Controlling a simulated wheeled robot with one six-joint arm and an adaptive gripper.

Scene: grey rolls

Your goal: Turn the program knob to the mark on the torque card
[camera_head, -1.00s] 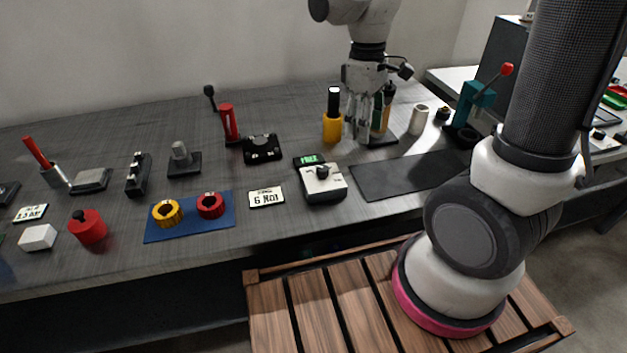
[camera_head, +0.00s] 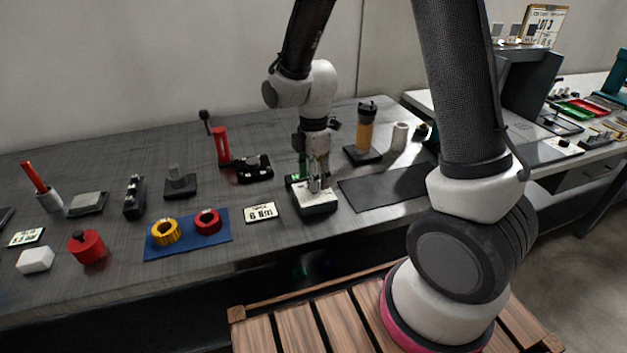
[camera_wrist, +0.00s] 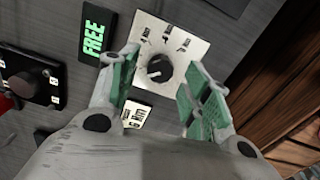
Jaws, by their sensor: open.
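The program knob (camera_wrist: 159,69) is a round dark knob on a pale-faced box (camera_wrist: 196,48); the box also shows in the head view (camera_head: 318,206). Its white pointer line points to the lower left, away from the printed marks on the far side of the plate. One mark reads like 4 Nm; the others are too small to read surely. The torque card (camera_head: 262,213) reads 6 Nm and lies left of the box; it also shows in the wrist view (camera_wrist: 137,115). My gripper (camera_wrist: 160,65) is open, with green-padded fingers on either side of the knob. Contact cannot be told.
A display (camera_wrist: 96,37) reading FREE stands beside the box. A blue mat (camera_head: 187,238) with a yellow ring and a red ring lies left of the card. A dark mat (camera_head: 385,187) lies right of the box. An orange-bodied tool (camera_head: 366,130) stands on a base behind.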

